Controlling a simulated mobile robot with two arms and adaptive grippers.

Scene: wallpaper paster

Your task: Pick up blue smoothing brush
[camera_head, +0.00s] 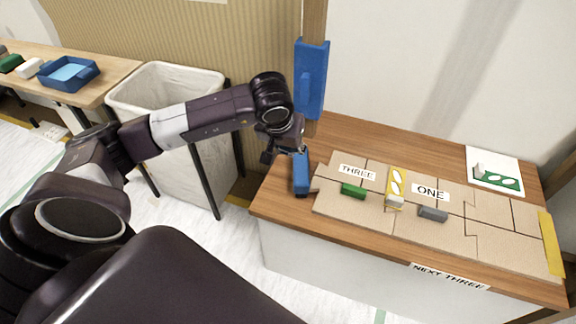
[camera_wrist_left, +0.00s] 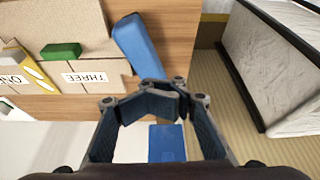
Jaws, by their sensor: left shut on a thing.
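The blue smoothing brush (camera_head: 301,172) is a long blue block at the left end of the wooden table, beside the cardboard board. In the left wrist view the brush (camera_wrist_left: 136,50) extends from the fingertips toward the upper left. My left gripper (camera_head: 297,149) is over its far end, pointing down. In the wrist view its fingers (camera_wrist_left: 162,90) are drawn together and shut on the near end of the brush, hiding that end. I cannot tell whether the brush is clear of the tabletop. My right gripper is not in view.
The cardboard board (camera_head: 330,198) holds green, white and grey blocks and labels. A blue holder (camera_head: 311,85) is fixed to a wooden post behind the brush. A lined bin (camera_head: 165,85) stands left of the table. A blue tray (camera_head: 69,73) sits on another table.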

